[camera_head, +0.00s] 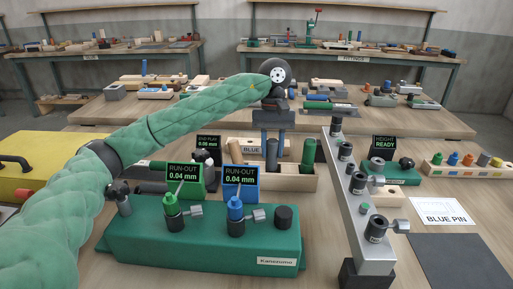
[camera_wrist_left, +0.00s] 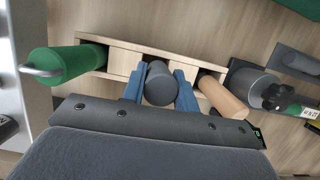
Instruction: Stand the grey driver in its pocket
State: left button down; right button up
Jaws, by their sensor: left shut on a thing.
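My left gripper (camera_head: 272,140) points down over the wooden rack (camera_head: 290,182) in the middle of the bench. Its blue fingers are shut on the grey driver (camera_head: 272,155), which looks about upright. In the left wrist view the grey driver (camera_wrist_left: 160,84) shows end-on between the two fingers (camera_wrist_left: 160,92), over the middle of the rack (camera_wrist_left: 128,62). A green driver (camera_head: 308,152) and a wooden-handled driver (camera_head: 235,151) stand in the rack on either side. The grey driver's lower end is hidden, so I cannot tell how deep it sits. My right gripper is not in view.
A green fixture (camera_head: 200,246) with clamps stands in front of the rack. A tilted grey metal bar (camera_head: 352,196) with black rings stands close on the right. Two run-out displays (camera_head: 240,176) stand just in front. A dark mat (camera_head: 458,262) lies bare at front right.

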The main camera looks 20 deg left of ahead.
pick_arm(q)
jog(key=shift+d+f, duration=0.3)
jog(key=shift+f, duration=0.3)
jog(key=c, duration=1)
grip_release()
jog(key=shift+r, duration=0.1)
jog(key=shift+o, duration=0.5)
jog(key=o, duration=0.9)
jog(key=shift+r, duration=0.15)
jog(key=shift+r, duration=0.15)
